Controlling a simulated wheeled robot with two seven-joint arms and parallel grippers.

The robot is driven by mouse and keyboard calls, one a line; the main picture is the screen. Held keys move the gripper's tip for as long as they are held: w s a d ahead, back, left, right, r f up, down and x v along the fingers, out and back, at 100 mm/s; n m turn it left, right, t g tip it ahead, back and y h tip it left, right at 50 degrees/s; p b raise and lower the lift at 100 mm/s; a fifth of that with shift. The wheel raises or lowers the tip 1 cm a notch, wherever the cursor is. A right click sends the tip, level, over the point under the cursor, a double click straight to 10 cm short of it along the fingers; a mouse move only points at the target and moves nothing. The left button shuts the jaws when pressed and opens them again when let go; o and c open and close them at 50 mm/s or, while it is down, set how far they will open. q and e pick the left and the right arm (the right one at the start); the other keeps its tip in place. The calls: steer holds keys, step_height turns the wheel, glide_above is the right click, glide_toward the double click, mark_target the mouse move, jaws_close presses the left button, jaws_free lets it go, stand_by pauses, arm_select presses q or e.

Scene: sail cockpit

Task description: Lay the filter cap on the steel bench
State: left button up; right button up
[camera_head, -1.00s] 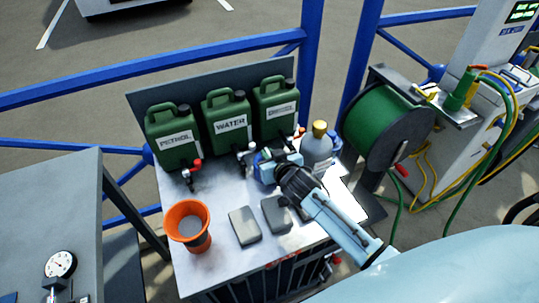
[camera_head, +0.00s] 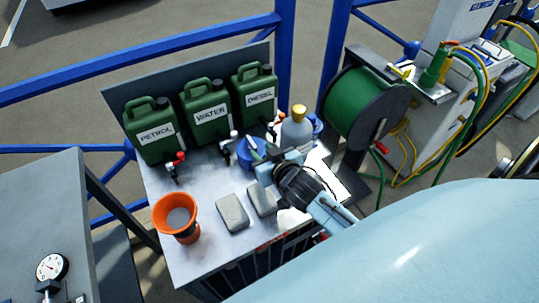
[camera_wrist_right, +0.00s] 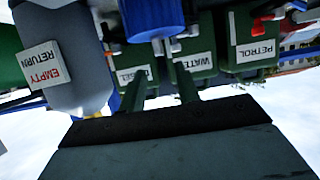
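The steel bench (camera_head: 205,255) stands in the middle of the head view. A blue round part (camera_head: 246,153) sits near its back, partly hidden by my right gripper; I cannot tell which piece of it is the filter cap. In the right wrist view a blue cylinder (camera_wrist_right: 152,18) with a grey stem under it shows beyond the fingertips. My right gripper (camera_head: 262,165) is over the bench, just in front of the blue part. Its two fingers (camera_wrist_right: 160,72) stand apart with nothing seen between them. My left gripper is not in view.
Green petrol (camera_head: 155,135), water (camera_head: 208,115) and diesel (camera_head: 257,92) cans line the back. A grey bottle (camera_head: 297,135) stands right of the gripper. An orange funnel cup (camera_head: 176,217) and grey pads (camera_head: 232,212) lie in front.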

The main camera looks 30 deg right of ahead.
steer(key=shift+v, duration=1.85)
